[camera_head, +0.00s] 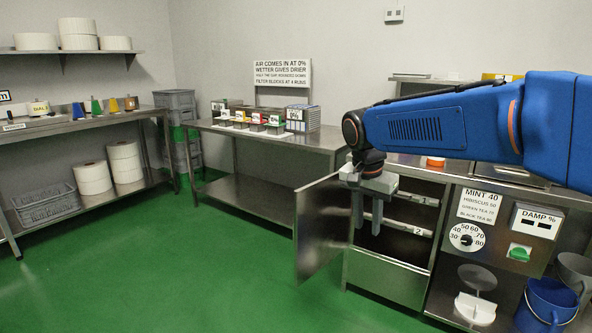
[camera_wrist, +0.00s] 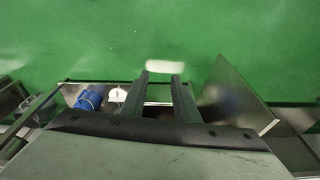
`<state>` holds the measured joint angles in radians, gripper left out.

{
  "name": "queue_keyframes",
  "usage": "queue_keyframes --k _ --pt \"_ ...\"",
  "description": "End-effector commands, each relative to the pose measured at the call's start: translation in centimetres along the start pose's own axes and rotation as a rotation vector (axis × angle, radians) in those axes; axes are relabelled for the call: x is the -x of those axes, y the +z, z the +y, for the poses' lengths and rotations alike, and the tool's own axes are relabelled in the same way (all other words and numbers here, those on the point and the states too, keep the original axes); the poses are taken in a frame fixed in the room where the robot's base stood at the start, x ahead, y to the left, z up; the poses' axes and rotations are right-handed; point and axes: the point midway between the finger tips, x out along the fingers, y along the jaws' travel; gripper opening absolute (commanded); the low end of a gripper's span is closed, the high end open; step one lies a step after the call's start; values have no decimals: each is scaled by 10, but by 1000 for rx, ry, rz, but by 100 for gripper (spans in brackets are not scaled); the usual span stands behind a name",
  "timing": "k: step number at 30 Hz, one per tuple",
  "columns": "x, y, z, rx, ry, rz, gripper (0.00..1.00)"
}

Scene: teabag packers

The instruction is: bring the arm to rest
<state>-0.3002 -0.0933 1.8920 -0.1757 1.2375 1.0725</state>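My blue arm reaches in from the right in the head view. My gripper (camera_head: 366,214) hangs from its end with the fingers pointing down, in front of an open steel cabinet (camera_head: 385,276). The two fingers stand apart with nothing seen between them. In the wrist view my gripper (camera_wrist: 160,77) also shows two dark parallel fingers with a gap, above the green floor. The cabinet door (camera_head: 322,229) hangs open just left of the gripper; I cannot tell whether they touch. The door also shows at right in the wrist view (camera_wrist: 236,92).
A panel with a dial (camera_head: 466,237) and a damp display (camera_head: 536,222) is right of the cabinet. A blue bucket (camera_head: 547,306) stands at lower right. A steel table (camera_head: 270,136) with small boxes stands behind. The green floor (camera_head: 180,270) at left is clear.

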Motion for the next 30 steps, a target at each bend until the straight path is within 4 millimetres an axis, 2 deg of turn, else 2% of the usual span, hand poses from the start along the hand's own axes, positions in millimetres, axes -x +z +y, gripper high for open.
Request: queue_keyframes --k 1,3,15,24,30 --pt "2 4 17 24 -14 2 28" --pt "3 9 38 69 -32 5 28" --pt "-8 57 147 327 -127 51 28" --pt "-33 103 214 514 -183 119 28" --pt "-54 132 247 625 -204 170 28"
